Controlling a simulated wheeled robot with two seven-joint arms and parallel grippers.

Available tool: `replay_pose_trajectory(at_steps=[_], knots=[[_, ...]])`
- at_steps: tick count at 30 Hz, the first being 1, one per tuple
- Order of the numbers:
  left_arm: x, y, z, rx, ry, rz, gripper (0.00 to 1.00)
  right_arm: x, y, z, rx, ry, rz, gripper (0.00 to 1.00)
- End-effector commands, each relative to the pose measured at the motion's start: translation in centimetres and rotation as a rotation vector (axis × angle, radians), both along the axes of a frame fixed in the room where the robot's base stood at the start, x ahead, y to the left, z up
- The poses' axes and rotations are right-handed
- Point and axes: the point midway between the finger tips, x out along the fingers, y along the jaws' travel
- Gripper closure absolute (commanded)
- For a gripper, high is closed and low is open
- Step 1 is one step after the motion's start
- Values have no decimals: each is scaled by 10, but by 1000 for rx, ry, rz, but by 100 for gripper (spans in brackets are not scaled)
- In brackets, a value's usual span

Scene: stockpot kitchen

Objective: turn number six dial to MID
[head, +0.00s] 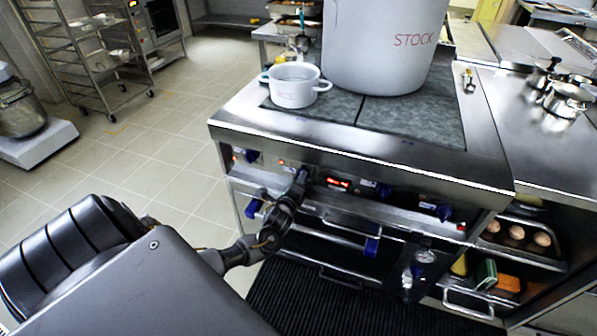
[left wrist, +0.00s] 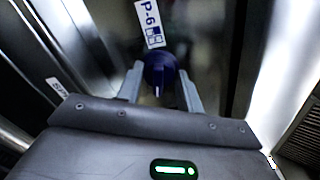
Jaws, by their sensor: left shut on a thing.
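The number six dial (left wrist: 160,72) is a dark blue knob under a white label (left wrist: 150,22) reading P-6 in the left wrist view. A pale pointer line on the knob points toward the bottom of that view. My left gripper (left wrist: 161,88) has one finger on each side of the knob and is shut on it. In the head view my left gripper (head: 297,186) is at the stove's front panel and mostly hides this dial. Setting marks around the dial are not readable. My right gripper is not in view.
Other blue dials (head: 435,210) and a red display (head: 338,184) are on the same panel. A large STOCK pot (head: 385,45) and a smaller white pot (head: 295,86) stand on the stove (head: 420,122). Handles (head: 330,235) stick out below the panel.

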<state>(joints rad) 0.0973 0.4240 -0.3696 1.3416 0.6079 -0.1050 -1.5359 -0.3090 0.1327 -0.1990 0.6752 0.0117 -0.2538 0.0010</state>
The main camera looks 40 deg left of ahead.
Motion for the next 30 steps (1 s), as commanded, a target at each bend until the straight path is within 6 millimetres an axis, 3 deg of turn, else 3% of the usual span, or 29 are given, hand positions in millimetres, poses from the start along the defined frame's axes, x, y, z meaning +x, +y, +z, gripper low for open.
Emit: replay_pose_trajectory(at_steps=[15,22,30], knots=[[2,-2,5,459,160,0,86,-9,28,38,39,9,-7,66],[2,-3,3,656,229,0,86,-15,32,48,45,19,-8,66],[2,-3,2,836,292,1,87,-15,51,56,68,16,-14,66]])
